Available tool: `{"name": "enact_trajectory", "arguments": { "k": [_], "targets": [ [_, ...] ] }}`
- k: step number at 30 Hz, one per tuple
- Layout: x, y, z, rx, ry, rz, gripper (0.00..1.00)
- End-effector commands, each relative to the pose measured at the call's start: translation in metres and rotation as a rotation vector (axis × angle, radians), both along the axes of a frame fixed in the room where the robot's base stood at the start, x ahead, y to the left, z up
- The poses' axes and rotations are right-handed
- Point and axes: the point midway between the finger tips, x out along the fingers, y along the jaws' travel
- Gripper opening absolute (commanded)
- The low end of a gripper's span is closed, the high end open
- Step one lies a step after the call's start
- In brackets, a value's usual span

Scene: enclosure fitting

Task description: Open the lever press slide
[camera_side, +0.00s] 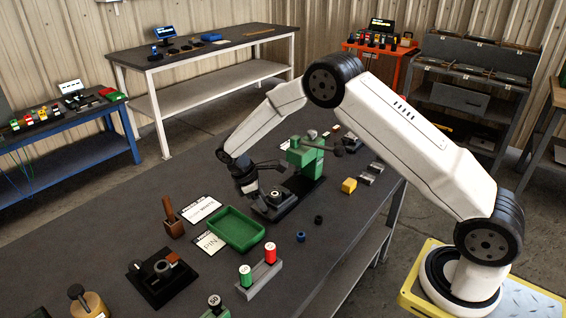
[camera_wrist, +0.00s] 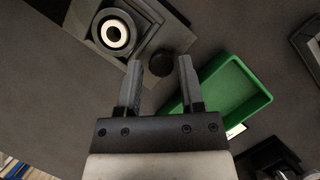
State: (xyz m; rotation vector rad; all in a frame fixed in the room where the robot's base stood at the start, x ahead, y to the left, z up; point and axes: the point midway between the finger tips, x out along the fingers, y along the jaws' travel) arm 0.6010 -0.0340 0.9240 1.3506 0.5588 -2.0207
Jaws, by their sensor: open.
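The lever press (camera_side: 306,157) has a green body on a black base and stands on the bench. Its slide (camera_side: 276,203) sticks out at the front; in the wrist view the grey slide (camera_wrist: 150,38) carries a pale ring (camera_wrist: 113,33) in a dark round seat. A black round knob (camera_wrist: 161,63) is at the slide's near edge. My gripper (camera_side: 258,203) is low beside the slide. In the wrist view my gripper (camera_wrist: 160,66) is open, with the knob showing between its fingertips. Contact with the knob cannot be told.
A green tray (camera_side: 212,243) lies close in front of the press and beside my right finger in the wrist view. A blue ring (camera_side: 301,237) and a black ring (camera_side: 318,220) lie right of it. A spool stand (camera_side: 262,279) is nearer the camera.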

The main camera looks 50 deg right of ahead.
Motion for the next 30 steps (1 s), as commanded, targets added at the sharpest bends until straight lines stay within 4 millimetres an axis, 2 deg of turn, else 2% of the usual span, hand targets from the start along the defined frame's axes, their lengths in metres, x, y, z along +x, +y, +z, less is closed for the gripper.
{"name": "enact_trajectory", "arguments": {
  "k": [18,30],
  "targets": [
    [0.019,0.018,0.063,0.001,-0.005,0.001,0.49],
    [0.021,0.021,0.07,0.001,-0.003,0.001,0.49]
  ]
}}
